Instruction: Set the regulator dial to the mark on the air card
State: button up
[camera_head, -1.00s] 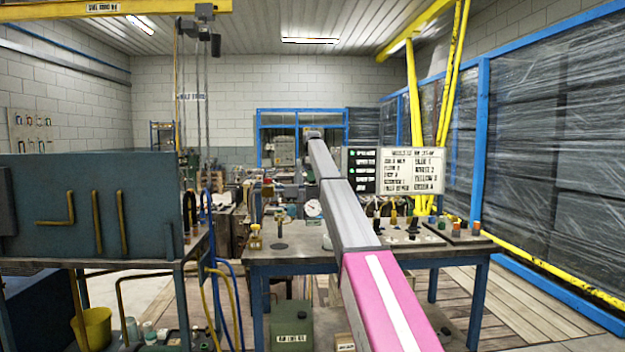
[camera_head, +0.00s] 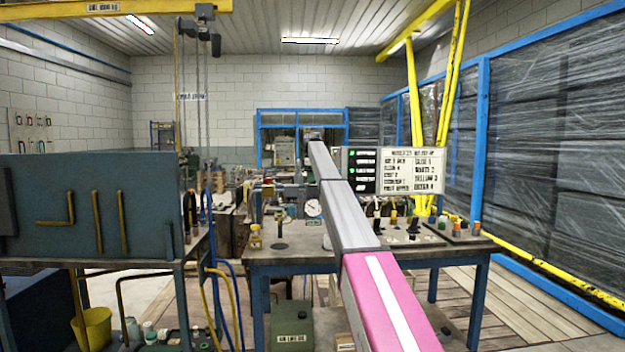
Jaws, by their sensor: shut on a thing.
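A round white gauge (camera_head: 312,208) with a dark needle stands at the back of the workbench (camera_head: 290,257), just left of my arm. It sits by a grey pipe assembly, too small to read. I cannot make out the regulator dial for certain. A small greenish card (camera_head: 284,212) is left of the gauge; I cannot tell whether it is the air card, and no mark can be read. My arm reaches from the lower right over the bench, away from the camera. My gripper is hidden behind the far end of the arm.
A lettered board (camera_head: 408,171) stands right of my arm, above several small knobs and fittings on the bench. A green can (camera_head: 292,326) is under the bench. A blue-framed wrapped rack (camera_head: 560,160) lines the right.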

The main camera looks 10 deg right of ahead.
jog(key=m, duration=0.8)
jog(key=shift+m, duration=0.3)
jog(key=m, duration=0.4)
jog(key=shift+m, duration=2.1)
jog(key=o, duration=0.9)
jog(key=shift+r, duration=0.1)
